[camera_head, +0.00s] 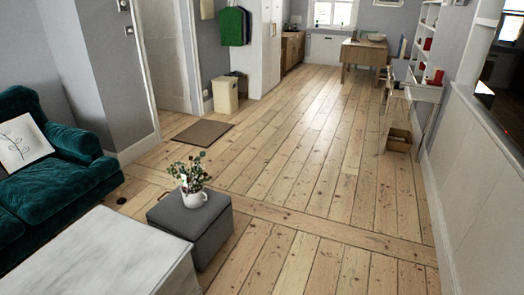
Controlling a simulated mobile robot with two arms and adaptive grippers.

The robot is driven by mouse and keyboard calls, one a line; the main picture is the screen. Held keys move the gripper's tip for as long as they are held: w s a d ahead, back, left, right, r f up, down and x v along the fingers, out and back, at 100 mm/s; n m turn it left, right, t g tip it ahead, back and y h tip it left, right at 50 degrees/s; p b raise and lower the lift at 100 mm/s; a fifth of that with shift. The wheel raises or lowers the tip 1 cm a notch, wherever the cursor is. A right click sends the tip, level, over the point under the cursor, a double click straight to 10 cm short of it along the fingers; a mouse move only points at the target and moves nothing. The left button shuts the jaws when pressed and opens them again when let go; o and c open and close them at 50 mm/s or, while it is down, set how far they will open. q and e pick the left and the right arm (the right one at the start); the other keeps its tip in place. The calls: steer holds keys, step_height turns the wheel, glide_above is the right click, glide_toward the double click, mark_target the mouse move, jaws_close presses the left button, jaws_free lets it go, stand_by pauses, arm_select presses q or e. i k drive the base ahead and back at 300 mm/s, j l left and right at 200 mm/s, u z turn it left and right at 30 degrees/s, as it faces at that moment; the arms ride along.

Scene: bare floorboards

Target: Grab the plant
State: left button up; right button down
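The plant (190,176) has green leaves and stands upright in a white pot (193,198). The pot sits on top of a grey box-shaped ottoman (218,226), in the lower left-middle of the head view. Neither of my grippers shows in this view, so nothing can be told of how they stand.
A white marble-like table (95,258) fills the lower left, close to the ottoman. A dark green sofa (45,165) with a white cushion (22,142) is at the left. A brown mat (203,132) lies behind. Bare floorboards (320,185) are clear to the right.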

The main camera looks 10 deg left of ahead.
mark_target(194, 195)
steer(key=i+l, duration=0.1)
steer(key=i, duration=0.45)
steer(key=i+l, duration=0.15)
steer(key=i, duration=0.4)
steer(key=i+l, duration=0.1)
steer(key=i, duration=0.45)
